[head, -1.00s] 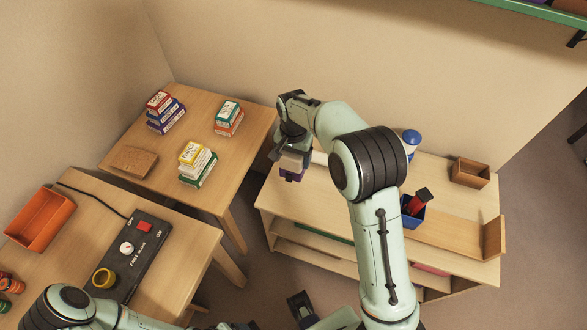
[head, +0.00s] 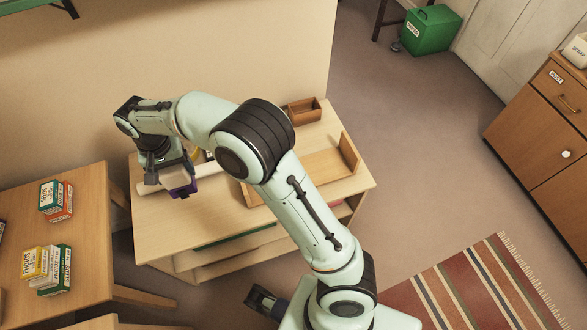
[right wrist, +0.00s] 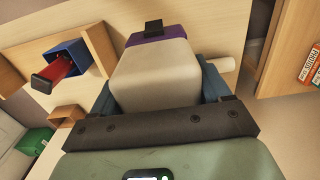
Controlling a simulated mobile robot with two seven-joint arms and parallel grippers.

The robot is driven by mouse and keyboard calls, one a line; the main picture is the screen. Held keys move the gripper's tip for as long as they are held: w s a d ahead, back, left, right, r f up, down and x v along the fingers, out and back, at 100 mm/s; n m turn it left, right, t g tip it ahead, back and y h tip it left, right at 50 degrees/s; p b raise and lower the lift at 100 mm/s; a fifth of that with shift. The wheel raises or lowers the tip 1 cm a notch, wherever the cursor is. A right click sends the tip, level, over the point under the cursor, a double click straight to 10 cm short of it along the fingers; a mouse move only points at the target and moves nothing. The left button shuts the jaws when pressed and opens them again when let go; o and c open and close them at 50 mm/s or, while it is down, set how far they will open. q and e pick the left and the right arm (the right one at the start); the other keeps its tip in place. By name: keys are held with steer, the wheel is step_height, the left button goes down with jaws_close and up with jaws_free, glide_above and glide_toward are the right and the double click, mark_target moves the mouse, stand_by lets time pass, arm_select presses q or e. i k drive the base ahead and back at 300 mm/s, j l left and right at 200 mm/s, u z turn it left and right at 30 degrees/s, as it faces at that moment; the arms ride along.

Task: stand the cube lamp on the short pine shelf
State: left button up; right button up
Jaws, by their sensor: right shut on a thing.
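The cube lamp is in my right gripper (head: 163,172); its purple part (head: 182,187) shows below the fingers in the head view. In the right wrist view its pale cube (right wrist: 157,80) sits between the two blue-grey fingers, with the purple part (right wrist: 180,40) and a small black piece beyond it. The lamp is over the left part of the low pine shelf unit (head: 165,235); I cannot tell if it touches the top. My right arm hides part of that top.
A pale roll (head: 148,189) lies beside the lamp. A wooden tray (head: 322,165) and small wooden box (head: 303,112) are further right on the top. A blue pot (right wrist: 72,55) holds a red-and-black thing. A table with boxes (head: 85,225) stands left.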

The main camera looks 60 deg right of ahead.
mark_target(321, 166)
steer(key=k+l+z, duration=0.1)
steer(key=l, duration=0.25)
steer(key=k+l+z, duration=0.15)
steer(key=l, duration=0.2)
steer(key=k+l+z, duration=0.1)
steer(key=l, duration=0.25)
steer(key=k+l+z, duration=0.1)
steer(key=l, duration=0.3)
steer(key=k, duration=0.05)
